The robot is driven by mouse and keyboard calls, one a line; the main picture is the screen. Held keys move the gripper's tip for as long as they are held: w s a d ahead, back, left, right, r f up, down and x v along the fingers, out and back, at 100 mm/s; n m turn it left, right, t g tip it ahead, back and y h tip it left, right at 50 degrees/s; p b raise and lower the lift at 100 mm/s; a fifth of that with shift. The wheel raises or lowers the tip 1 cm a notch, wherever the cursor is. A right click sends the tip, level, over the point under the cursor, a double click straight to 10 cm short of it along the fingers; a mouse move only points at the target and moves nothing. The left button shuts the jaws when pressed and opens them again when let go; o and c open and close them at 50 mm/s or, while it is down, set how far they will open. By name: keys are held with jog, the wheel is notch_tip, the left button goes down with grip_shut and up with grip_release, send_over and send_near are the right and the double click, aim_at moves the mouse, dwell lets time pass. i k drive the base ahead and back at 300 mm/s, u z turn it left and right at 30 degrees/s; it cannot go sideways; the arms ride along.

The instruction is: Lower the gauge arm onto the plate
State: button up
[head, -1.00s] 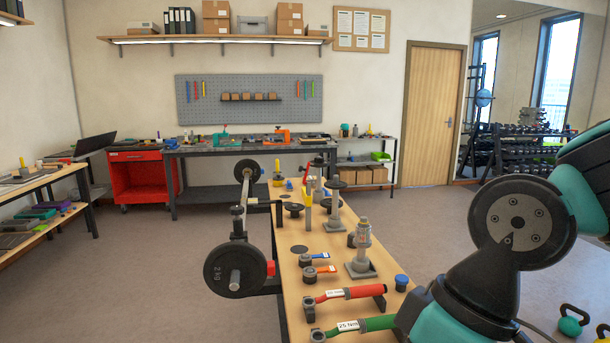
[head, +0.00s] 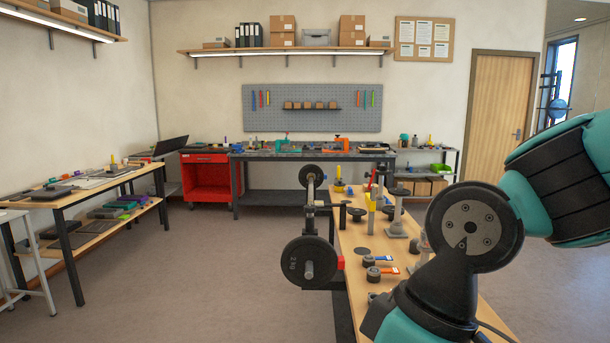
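A long wooden bench (head: 350,240) runs away from me at the centre right, with small tools and stands on it. Grey upright stands with dark round tops (head: 397,215) stand toward its far half. A yellow upright piece (head: 371,218) is beside them. A flat dark disc (head: 362,250) lies on the near part of the bench. A black weight plate (head: 307,263) is on a bar at the bench's left side. I cannot tell which piece is the gauge arm, or which plate it belongs to. My gripper is out of view; my arm covers the bench's near right part.
Orange- and blue-handled tools (head: 381,270) lie on the bench. A red cabinet (head: 206,178) and a back workbench (head: 310,153) stand along the wall. A shelved table (head: 85,200) is at the left. The floor between it and the bench is clear.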

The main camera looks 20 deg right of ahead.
aim_at(366, 174)
jog(key=u, duration=0.6)
jog(key=i, duration=0.9)
jog(key=u, duration=0.4)
jog(key=i, duration=1.75)
jog(key=z, duration=1.2)
jog(key=i, duration=0.7)
jog(key=z, duration=0.55)
